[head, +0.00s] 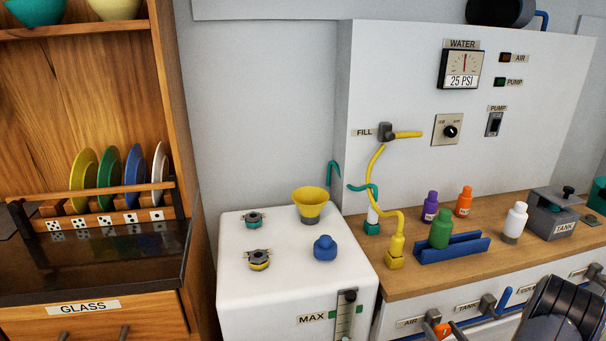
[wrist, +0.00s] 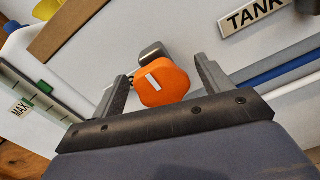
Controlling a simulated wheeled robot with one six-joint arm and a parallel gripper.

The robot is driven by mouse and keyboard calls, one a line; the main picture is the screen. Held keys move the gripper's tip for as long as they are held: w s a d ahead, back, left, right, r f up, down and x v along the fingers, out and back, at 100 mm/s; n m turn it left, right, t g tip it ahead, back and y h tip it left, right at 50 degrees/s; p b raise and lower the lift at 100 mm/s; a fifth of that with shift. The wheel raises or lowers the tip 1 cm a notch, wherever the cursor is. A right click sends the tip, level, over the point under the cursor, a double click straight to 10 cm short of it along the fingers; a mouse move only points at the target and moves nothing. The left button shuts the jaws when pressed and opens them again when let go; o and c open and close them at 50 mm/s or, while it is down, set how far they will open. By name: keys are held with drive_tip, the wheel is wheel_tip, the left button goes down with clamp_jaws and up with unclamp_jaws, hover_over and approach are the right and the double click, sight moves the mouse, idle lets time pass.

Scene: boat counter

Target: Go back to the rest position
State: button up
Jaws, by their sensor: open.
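My gripper (wrist: 163,90) is open in the wrist view, its two dark fingers apart. An orange knob (wrist: 164,86) with a white mark shows between or just beyond the fingers; I cannot tell whether they touch it. In the head view my arm is at the lower right, and the orange knob (head: 442,330) shows at the bottom edge by the AIR label. My fingertips are out of the head view.
A white tank (head: 255,290) with a yellow funnel (head: 311,203) stands left of the wooden counter (head: 420,278). A green bottle (head: 440,230) sits in a blue rack (head: 455,250). A white bottle (head: 515,222) and a grey TANK box (head: 560,212) stand right.

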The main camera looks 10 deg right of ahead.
drive_tip(key=shift+w+n, duration=0.15)
drive_tip(key=shift+n, duration=0.35)
drive_tip(key=shift+m, duration=0.3)
